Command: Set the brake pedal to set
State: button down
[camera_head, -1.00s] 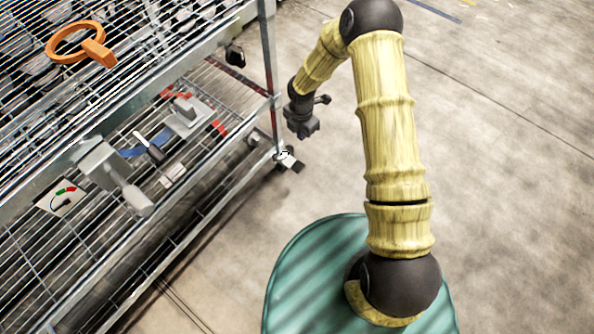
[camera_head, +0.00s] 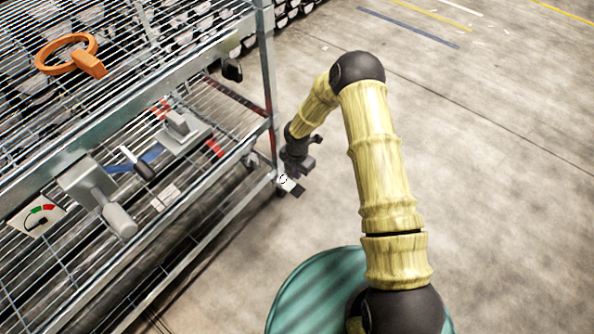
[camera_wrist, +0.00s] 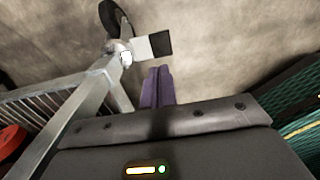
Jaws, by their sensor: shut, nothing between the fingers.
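A small white and black tab, which looks like the brake pedal (camera_head: 291,185), sticks out at the foot of the rack's near corner post. In the wrist view the pedal (camera_wrist: 154,45) juts right from a metal fitting beside a dark caster wheel (camera_wrist: 115,18). Whether it is tilted up or down is hard to tell. My gripper (camera_head: 298,166) hangs just above and beside it in the head view. In the wrist view my gripper's purple fingers (camera_wrist: 157,85) are together and empty, pointing toward the pedal with a visible gap.
The wire rack (camera_head: 180,75) fills the left side. Its shelves hold an orange ring with a handle (camera_head: 70,55), a grey lever with a cylinder (camera_head: 97,195), a dial card (camera_head: 38,215) and a grey block on a plate (camera_head: 180,130). The concrete floor (camera_head: 490,170) at right is open.

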aim_at(297, 190)
notch_tip(297, 190, down, 9)
jog(key=b, duration=0.4)
jog(key=shift+f+b, duration=0.15)
jog(key=shift+b, duration=0.2)
